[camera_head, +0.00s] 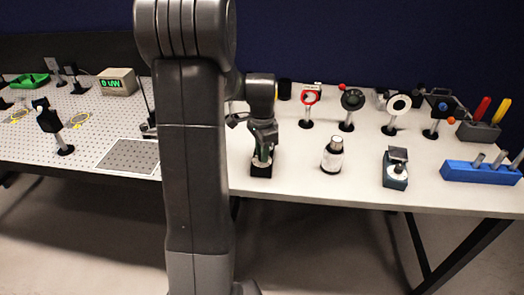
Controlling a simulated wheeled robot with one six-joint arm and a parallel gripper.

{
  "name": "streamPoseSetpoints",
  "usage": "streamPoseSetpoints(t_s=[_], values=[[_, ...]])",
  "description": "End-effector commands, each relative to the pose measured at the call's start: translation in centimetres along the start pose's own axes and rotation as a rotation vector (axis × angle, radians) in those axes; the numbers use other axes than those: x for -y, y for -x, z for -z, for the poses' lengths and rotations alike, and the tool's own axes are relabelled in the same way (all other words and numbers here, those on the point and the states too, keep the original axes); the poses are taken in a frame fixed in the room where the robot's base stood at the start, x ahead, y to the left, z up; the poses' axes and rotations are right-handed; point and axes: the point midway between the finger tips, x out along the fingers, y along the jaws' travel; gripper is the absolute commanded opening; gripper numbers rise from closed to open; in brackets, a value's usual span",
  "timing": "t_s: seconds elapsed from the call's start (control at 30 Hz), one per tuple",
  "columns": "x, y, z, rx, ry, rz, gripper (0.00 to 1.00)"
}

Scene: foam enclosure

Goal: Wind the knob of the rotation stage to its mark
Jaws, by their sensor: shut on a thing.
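My gripper (263,157) points down at the front middle of the white table. It is shut on a small part on top of a dark block (261,171), which appears to be the rotation stage with its knob. The fingers and wrist hide most of that part, and a little green and white shows between them. The mark and the knob's angle are too small to make out.
Round mounts on posts, including a red ring (310,96), stand behind. A blue rack (482,172) is far right. A green "0 uW" meter (117,81) stands left.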

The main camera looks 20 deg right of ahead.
Motion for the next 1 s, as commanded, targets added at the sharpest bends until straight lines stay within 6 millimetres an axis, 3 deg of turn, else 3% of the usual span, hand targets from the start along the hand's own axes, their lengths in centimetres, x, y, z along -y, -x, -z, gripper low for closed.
streamPoseSetpoints(t_s=[0.07, 0.1, 0.2, 0.57, 0.67, 1.0], values=[[0.0, 0.0, 0.0, -0.001, 0.0, 0.001, 0.01], [0.0, 0.1, 0.0, -0.001, 0.001, 0.001, 0.3], [0.0, 0.0, 0.0, -0.001, 0.001, 0.001, 0.46], [0.0, 0.6, 0.0, -0.001, 0.001, 0.002, 0.46], [0.1, 1.9, 0.0, -0.002, 0.001, 0.003, 0.46], [0.1, 9.5, 0.1, -0.003, 0.001, 0.005, 0.46]])
